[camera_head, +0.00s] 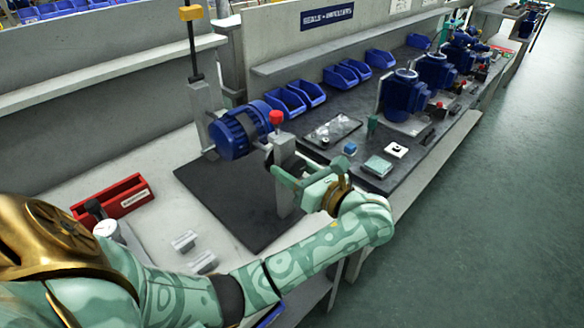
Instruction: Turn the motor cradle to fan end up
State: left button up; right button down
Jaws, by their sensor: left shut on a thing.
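The motor cradle holds a blue ribbed motor (236,132) between two grey posts on a dark mat. The motor lies roughly level, its axis across the cradle's gap; which end is the fan end I cannot tell for sure. The far post (203,112) carries a black rod with a yellow top. The near post (285,151) has a red knob (276,117) on top. My left gripper (281,174) is at the near post's outer side, shut on a part of the cradle there. Its fingers and the post hide the gripped part. My right gripper is not in view.
A red box (112,197) stands on the pale bench at left, with small grey blocks (186,241) nearby. Blue bins (285,102) and more blue motors (404,96) line the dark bench beyond. The dark mat (221,205) is clear in front of the cradle.

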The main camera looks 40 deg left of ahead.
pick_arm(q)
jog(key=c, duration=0.5)
jog(key=n+b, duration=0.1)
jog(key=b, duration=0.1)
jog(key=shift+w+f+n+b, duration=0.1)
jog(key=shift+f+n+b, duration=0.25)
jog(key=shift+f+n, duration=0.05)
jog(key=shift+r+n+b, duration=0.1)
jog(key=shift+n+b, duration=0.2)
jog(key=shift+n, duration=0.1)
jog(key=shift+r, duration=0.3)
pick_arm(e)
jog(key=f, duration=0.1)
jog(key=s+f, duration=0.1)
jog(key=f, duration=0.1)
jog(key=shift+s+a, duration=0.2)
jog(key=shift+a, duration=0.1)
pick_arm(q)
jog(key=o, duration=1.4)
jog(key=shift+c, duration=0.2)
